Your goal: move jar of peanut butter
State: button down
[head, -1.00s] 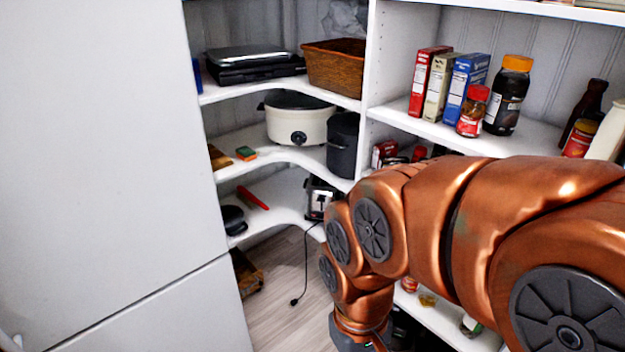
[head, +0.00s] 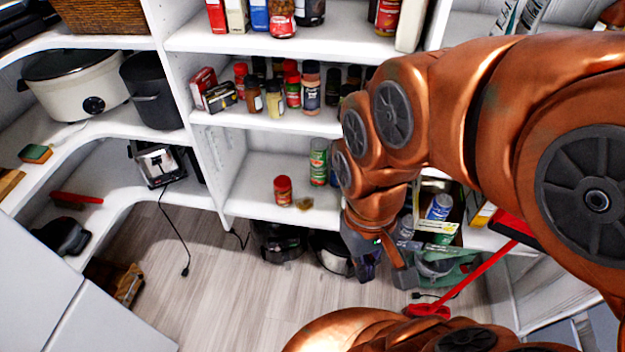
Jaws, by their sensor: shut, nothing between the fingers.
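No label reads clearly as peanut butter. A small red-lidded jar (head: 283,190) stands upright on the lower shelf, left of a tall green can (head: 318,162). I cannot tell which of these is the peanut butter. My gripper (head: 368,268) points down, shut and empty, in front of and below the lower shelf, to the right of the lower jar. My arm hides part of the shelves.
The middle shelf (head: 225,118) holds several spice jars and small boxes. A black appliance (head: 278,240) and a pot (head: 332,254) stand on the floor below. A red-handled tool (head: 470,280) leans at right.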

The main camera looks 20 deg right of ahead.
aim_at(283, 198)
jog(key=u, duration=1.5)
jog(key=k, duration=0.6)
jog(key=z, duration=0.1)
